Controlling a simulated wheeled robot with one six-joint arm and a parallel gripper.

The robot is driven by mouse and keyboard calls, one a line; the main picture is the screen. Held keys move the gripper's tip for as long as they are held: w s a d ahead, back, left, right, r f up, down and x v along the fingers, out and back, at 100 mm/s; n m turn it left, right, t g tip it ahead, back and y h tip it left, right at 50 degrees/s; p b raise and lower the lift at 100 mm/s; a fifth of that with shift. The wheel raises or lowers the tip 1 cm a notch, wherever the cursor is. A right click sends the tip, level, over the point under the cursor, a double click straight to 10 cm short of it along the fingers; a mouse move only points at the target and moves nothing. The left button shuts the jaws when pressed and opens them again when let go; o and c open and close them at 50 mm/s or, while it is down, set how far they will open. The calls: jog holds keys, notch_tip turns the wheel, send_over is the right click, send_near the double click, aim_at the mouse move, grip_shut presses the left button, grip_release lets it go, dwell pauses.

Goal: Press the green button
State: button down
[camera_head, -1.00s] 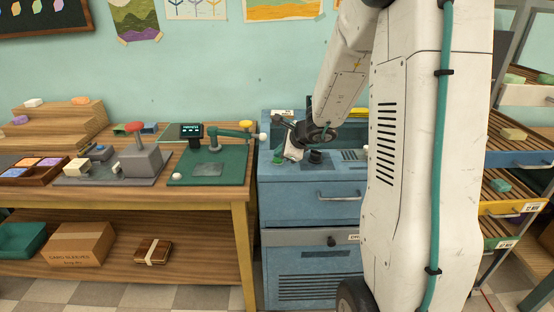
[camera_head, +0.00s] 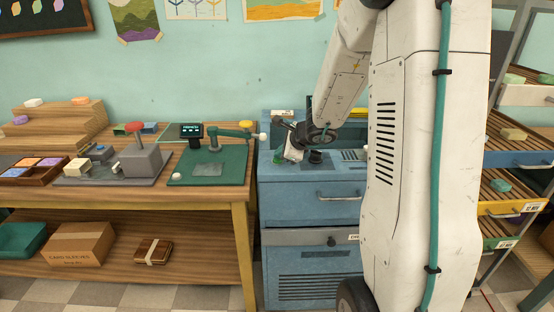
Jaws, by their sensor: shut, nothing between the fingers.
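A small green spot, which looks like the green button (camera_head: 278,157), shows at the left part of the blue cabinet's top (camera_head: 310,185). My gripper (camera_head: 291,151) is low over that top, just to the right of the green spot, with its fingers shut and empty. The fingertips are small here and partly overlap the green area. I cannot tell whether they touch the button.
A black knob (camera_head: 315,157) stands on the cabinet top close to my gripper. To the left, a wooden table (camera_head: 200,196) holds a green-based press (camera_head: 208,168) and a grey press with a red knob (camera_head: 140,155). Shelves (camera_head: 515,158) stand at the right.

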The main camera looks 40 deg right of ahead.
jog(key=shift+r, duration=0.2)
jog(key=shift+r, duration=3)
